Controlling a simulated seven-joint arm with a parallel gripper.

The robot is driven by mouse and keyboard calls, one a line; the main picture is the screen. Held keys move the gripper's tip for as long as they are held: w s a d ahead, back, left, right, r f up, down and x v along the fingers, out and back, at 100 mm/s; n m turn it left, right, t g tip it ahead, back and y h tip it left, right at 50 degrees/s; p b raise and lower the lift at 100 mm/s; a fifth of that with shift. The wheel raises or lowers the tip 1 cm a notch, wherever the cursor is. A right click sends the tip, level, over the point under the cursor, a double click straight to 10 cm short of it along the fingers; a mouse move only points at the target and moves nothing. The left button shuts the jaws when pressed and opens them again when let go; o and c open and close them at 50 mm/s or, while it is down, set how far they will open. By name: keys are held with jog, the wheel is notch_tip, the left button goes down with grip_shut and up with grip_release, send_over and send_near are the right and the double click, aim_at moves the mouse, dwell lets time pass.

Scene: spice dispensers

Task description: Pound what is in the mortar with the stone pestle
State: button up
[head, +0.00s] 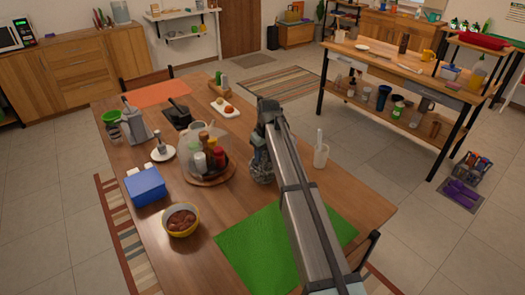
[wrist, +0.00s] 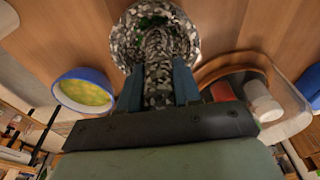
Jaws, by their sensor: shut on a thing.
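The speckled grey stone mortar (head: 262,172) stands on the wooden table, partly hidden behind my arm in the head view. In the wrist view the mortar (wrist: 188,38) is at the top, with some green bits showing inside. The stone pestle (wrist: 158,88) has the same black-and-white speckle. My gripper (wrist: 158,84) is shut on the pestle, with one blue finger on each side. The pestle's far end lies over or in the mortar's opening; I cannot tell whether it touches the bottom. In the head view my gripper (head: 262,142) is just above the mortar.
A round wooden turntable (head: 212,181) with bottles and a clear cover is close left of the mortar. A beige cup (head: 321,156) with a utensil stands to the right. The wrist view shows a blue-rimmed bowl (wrist: 84,92) with yellow-green contents. A green mat (head: 250,250) lies in front.

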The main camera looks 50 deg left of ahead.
jog(key=shift+f, duration=0.4)
jog(key=shift+r, duration=0.1)
jog(key=shift+w+r, duration=0.25)
jog(key=shift+r, duration=0.5)
jog(key=shift+w+r, duration=0.25)
jog(key=shift+r, duration=0.45)
jog(key=shift+r, duration=3.5)
